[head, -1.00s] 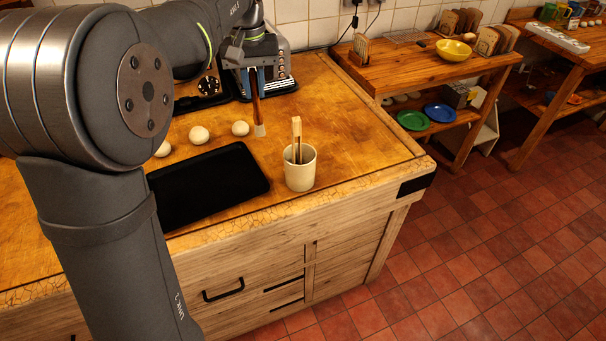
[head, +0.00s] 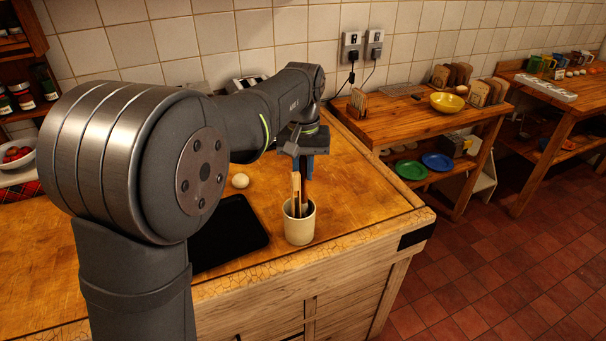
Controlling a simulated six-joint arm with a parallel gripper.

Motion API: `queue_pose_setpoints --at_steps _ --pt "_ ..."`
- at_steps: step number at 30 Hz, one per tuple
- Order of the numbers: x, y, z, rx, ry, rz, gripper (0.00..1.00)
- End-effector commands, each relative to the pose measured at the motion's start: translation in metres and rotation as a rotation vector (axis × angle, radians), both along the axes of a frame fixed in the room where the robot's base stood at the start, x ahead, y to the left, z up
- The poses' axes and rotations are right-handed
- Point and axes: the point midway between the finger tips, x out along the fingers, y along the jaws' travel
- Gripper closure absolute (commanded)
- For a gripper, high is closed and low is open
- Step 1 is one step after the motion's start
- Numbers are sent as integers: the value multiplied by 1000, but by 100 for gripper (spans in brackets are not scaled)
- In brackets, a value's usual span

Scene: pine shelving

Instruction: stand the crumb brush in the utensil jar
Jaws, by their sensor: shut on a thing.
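The cream utensil jar (head: 300,232) stands upright near the front right corner of the wooden counter. A light wooden utensil (head: 296,188) stands in it. My gripper (head: 306,170), with blue fingers, is above and slightly behind the jar, shut on the crumb brush. The brush's dark reddish handle (head: 305,190) hangs roughly upright below the fingers, beside the wooden utensil. Its lower end is hidden by the jar's rim and the utensil. I cannot tell whether that end is inside the jar or just behind it.
A black tray (head: 228,236) lies left of the jar, partly behind my arm. A pale round ball (head: 240,181) sits behind the tray. The counter (head: 375,190) is clear right of the jar. A side table (head: 405,119) with a yellow bowl (head: 446,102) stands beyond.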

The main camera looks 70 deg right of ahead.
Motion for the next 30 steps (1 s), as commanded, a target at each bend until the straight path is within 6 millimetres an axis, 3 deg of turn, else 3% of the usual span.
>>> queue_pose_setpoints --at_steps 3,24,25,27,28,30 --pt "0 0 -10 0 0 0 100" --pt "0 0 -22 -1 0 0 100" --pt "0 0 -22 -1 0 0 82" --pt "0 0 -22 -1 0 0 68" --pt "0 0 -22 -1 0 0 62" --pt "0 0 -22 -1 0 0 62"
